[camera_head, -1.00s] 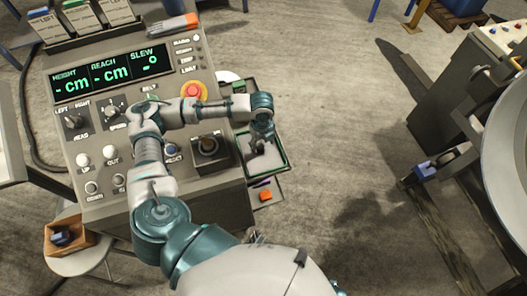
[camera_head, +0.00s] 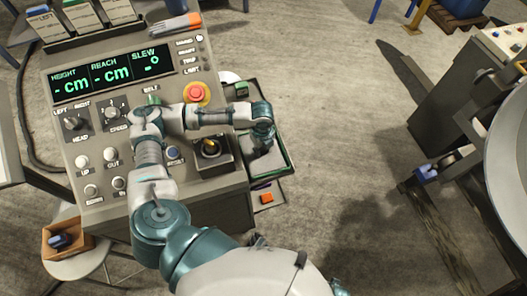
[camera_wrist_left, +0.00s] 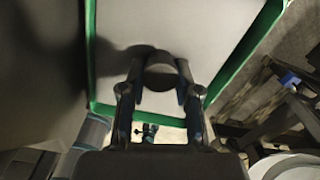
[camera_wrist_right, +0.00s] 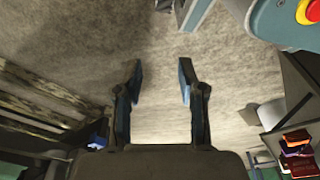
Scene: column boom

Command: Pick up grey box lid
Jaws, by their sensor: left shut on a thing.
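The grey lid (camera_head: 266,167) with a green rim around it shows at the right side of the control console in the head view. It fills the upper middle of the left wrist view (camera_wrist_left: 195,25), with a dark round knob (camera_wrist_left: 160,70) on it. My left gripper (camera_head: 262,147) is over the lid, and its two fingers (camera_wrist_left: 160,88) are shut on the knob. I cannot tell whether the lid is raised. My right gripper (camera_wrist_right: 160,82) is open and empty above the floor in the right wrist view.
The console (camera_head: 215,60) has a red stop button (camera_head: 197,93) and a joystick (camera_head: 210,147) close to my left arm. An orange block (camera_head: 266,197) lies below the lid.

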